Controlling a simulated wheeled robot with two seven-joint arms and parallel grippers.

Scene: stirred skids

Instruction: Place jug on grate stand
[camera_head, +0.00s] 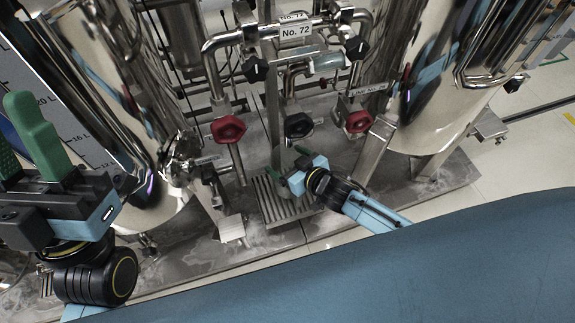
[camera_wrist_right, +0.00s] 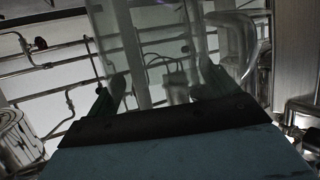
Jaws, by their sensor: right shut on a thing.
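A clear, see-through jug (camera_wrist_right: 150,45) fills the upper middle of the right wrist view, with its handle (camera_wrist_right: 243,45) on the right side. My right gripper (camera_wrist_right: 160,90) is shut on the jug, with one green finger on each side of it. In the head view my right gripper (camera_head: 283,178) is low over the grate stand (camera_head: 272,208), a slatted metal platform between the tanks. The jug is hard to make out there, and I cannot tell whether its base touches the grate. My left gripper (camera_head: 18,130) is at the far left, its green fingers apart and empty.
Shiny steel tanks stand left (camera_head: 110,100) and right (camera_head: 430,80) of the grate. Pipes with red knobs (camera_head: 228,129) and black knobs (camera_head: 299,125) rise behind it. A "No. 72" label (camera_head: 296,31) hangs above. Pale floor (camera_head: 510,160) is open at right.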

